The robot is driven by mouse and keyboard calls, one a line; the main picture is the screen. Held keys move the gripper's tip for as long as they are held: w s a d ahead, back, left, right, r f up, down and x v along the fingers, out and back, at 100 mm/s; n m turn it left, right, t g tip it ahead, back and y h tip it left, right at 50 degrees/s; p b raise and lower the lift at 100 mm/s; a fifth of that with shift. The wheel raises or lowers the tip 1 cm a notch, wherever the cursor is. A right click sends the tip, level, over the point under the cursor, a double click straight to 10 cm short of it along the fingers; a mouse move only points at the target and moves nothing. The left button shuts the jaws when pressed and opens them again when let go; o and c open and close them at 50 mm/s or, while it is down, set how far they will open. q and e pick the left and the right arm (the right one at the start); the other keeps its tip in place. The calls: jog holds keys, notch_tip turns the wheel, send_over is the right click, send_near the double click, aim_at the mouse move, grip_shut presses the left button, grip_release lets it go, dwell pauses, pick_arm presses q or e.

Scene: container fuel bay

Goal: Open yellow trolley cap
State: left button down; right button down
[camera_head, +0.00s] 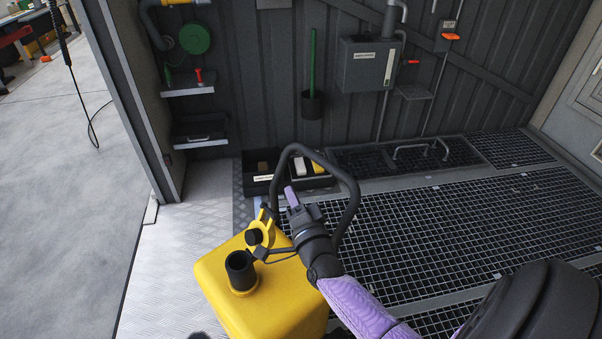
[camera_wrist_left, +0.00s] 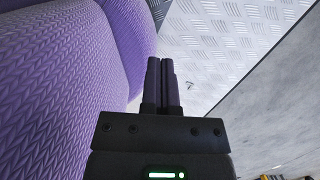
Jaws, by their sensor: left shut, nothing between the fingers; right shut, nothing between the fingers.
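The yellow trolley tank (camera_head: 285,301) stands at bottom centre in the head view, with a dark handle loop (camera_head: 352,190) rising behind it. Its black filler neck (camera_head: 240,270) points up and looks uncovered. The yellow cap (camera_head: 262,228), with a dark round centre, is apart from the neck, beyond it and to the right. A thin black strap runs near them. My right gripper (camera_head: 296,203) is shut and empty, just right of the cap and in front of the handle loop; I cannot tell whether it touches either. My left gripper (camera_wrist_left: 163,78) is shut and empty in the left wrist view.
Dark floor grating (camera_head: 450,230) lies to the right. A low black bin (camera_head: 262,184) with small items stands against the wall behind the tank. A grey wall box (camera_head: 368,66) and small shelves (camera_head: 188,88) hang on the wall. Tread-plate floor (camera_head: 180,270) at left is clear.

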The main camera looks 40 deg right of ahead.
aim_at(263, 228)
pick_arm(q)
jog(key=shift+w+f+b, duration=0.3)
jog(key=shift+w+f, duration=0.15)
jog(key=shift+f, duration=0.15)
pick_arm(e)
jog(key=a, duration=0.1)
jog(key=a+f, duration=0.1)
jog(key=a, duration=0.1)
jog(key=shift+a+f, duration=0.3)
jog(key=shift+f, duration=0.05)
pick_arm(q)
jog(key=shift+s+r+p, duration=0.35)
jog(key=shift+s+r, duration=0.05)
jog(key=shift+r, duration=0.05)
pick_arm(e)
jog(key=a+n, duration=0.1)
jog(key=a+r+n+t, duration=0.1)
jog(key=n, duration=0.1)
jog(key=shift+a+r, duration=0.1)
